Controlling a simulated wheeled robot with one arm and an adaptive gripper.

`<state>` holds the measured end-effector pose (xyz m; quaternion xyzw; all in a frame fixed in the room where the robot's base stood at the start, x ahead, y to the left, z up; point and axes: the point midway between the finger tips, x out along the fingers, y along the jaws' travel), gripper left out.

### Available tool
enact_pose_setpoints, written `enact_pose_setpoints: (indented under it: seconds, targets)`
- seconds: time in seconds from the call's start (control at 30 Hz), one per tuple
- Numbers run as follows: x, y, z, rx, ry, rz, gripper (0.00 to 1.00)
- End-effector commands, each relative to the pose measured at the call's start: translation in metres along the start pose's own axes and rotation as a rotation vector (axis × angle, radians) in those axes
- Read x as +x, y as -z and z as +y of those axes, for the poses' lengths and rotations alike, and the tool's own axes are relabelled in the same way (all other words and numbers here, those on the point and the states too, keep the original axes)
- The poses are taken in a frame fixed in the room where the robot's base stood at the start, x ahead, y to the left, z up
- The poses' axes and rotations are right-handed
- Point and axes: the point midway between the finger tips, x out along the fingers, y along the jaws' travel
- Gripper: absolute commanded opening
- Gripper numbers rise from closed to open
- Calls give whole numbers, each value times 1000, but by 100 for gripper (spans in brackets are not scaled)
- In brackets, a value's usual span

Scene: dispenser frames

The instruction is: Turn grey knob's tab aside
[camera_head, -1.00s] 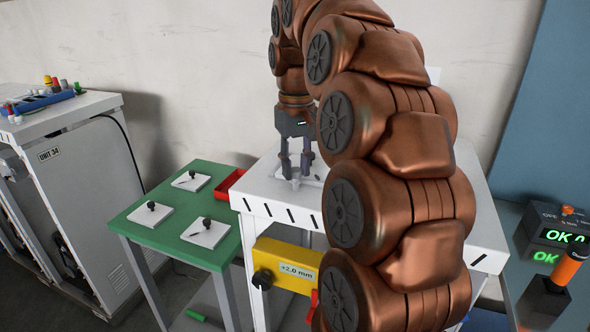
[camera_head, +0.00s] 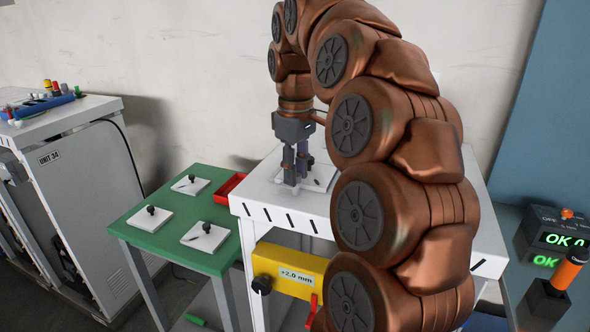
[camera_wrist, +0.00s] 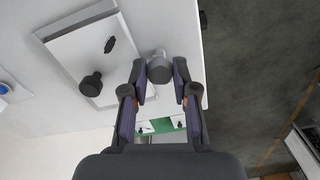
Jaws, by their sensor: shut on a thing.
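The grey knob (camera_wrist: 159,70) stands on the white table top beside a white plate (camera_wrist: 72,58). My gripper (camera_wrist: 160,80) points down, with one finger on each side of this knob, and is shut on it.
The plate carries a black knob (camera_wrist: 91,84) and a small black piece (camera_wrist: 110,45). A green table (camera_head: 170,232) with several white plates and a red tray (camera_head: 229,187) are at left. A yellow box (camera_head: 283,270) marked "+2.0 mm" is on the table's front.

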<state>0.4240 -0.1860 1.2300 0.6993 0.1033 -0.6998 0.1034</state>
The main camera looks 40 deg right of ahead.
Motion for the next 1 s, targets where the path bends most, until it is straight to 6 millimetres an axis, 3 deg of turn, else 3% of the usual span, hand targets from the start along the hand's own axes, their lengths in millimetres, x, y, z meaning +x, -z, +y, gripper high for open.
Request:
enact_pose_setpoints:
  seconds: [0.37,0.4,0.6,1.0]
  targets:
    - [0,0,0,-3,1,0,0]
    - [0,0,0,-3,1,0,32]
    - [0,0,0,-2,1,0,53]
    - [0,0,0,-2,0,1,53]
